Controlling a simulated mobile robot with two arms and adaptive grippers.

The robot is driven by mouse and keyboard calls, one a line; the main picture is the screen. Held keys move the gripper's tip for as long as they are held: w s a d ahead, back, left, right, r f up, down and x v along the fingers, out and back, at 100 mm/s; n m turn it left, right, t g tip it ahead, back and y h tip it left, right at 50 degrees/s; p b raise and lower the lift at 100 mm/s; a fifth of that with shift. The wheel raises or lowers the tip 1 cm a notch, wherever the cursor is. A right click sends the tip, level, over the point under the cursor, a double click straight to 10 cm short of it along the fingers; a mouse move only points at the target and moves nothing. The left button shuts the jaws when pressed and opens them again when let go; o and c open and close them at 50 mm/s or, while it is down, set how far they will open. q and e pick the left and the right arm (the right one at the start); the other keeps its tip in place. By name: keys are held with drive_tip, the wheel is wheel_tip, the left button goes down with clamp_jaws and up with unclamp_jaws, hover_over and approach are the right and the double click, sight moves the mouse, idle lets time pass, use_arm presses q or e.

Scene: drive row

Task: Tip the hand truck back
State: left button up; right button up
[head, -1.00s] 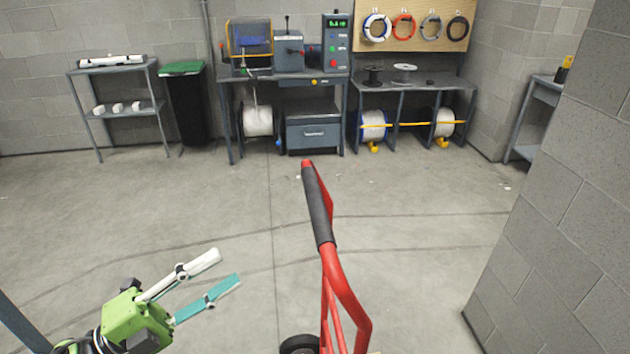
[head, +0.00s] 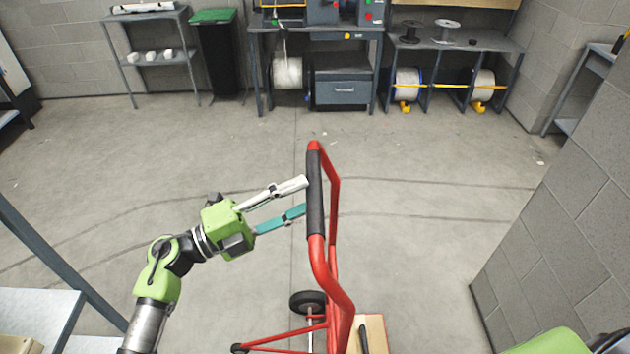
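The red hand truck (head: 330,275) stands in front of me in the lower middle, its tall frame rising to a handle with a black grip (head: 315,195). One black wheel (head: 307,302) shows low on its left. My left gripper (head: 306,195) is open at the left side of the black grip. Its white and teal fingers are spread, with both tips ending at the grip's left edge; I cannot tell whether they touch it. A green piece of my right arm shows at the bottom right corner; its gripper is out of view.
A grey block wall (head: 560,215) closes off the right. Open concrete floor lies beyond the truck, up to a workbench (head: 345,75), a green-lidded bin (head: 215,55) and a shelf (head: 155,55). A grey bench (head: 40,300) stands at lower left.

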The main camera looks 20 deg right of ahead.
sight(312, 192)
use_arm(q)
drive_tip(key=x, duration=0.3)
drive_tip(key=shift+r+p, duration=0.15)
drive_tip(key=shift+p, duration=0.25)
drive_tip(key=shift+d, duration=0.35)
drive_tip(key=shift+a, duration=0.1)
clamp_jaws()
